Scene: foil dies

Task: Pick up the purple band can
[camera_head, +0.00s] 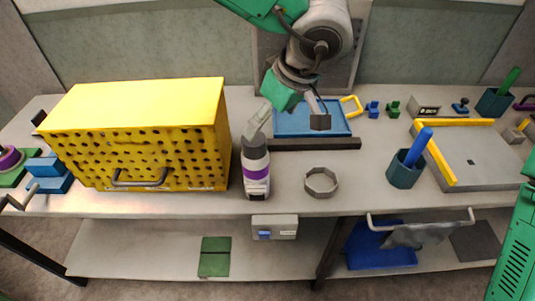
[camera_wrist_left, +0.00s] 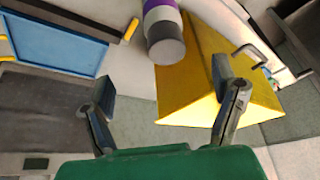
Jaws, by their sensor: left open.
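The purple band can (camera_head: 257,180) stands upright on the table, just right of the yellow perforated box. It has a white body, a purple band and a grey cap. My left gripper (camera_head: 288,117) is open and empty, above and behind the can, with one finger close to the cap in the picture. In the left wrist view, the can (camera_wrist_left: 161,14) shows its grey cap beyond the open fingers (camera_wrist_left: 163,84), with nothing between them. My right gripper does not show.
The yellow box (camera_head: 145,135) stands close left of the can. A grey ring (camera_head: 321,183) lies to its right, and a teal cup (camera_head: 405,170) with a blue stick stands further right. A blue tray (camera_head: 300,123) lies behind. The table's front edge is close.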

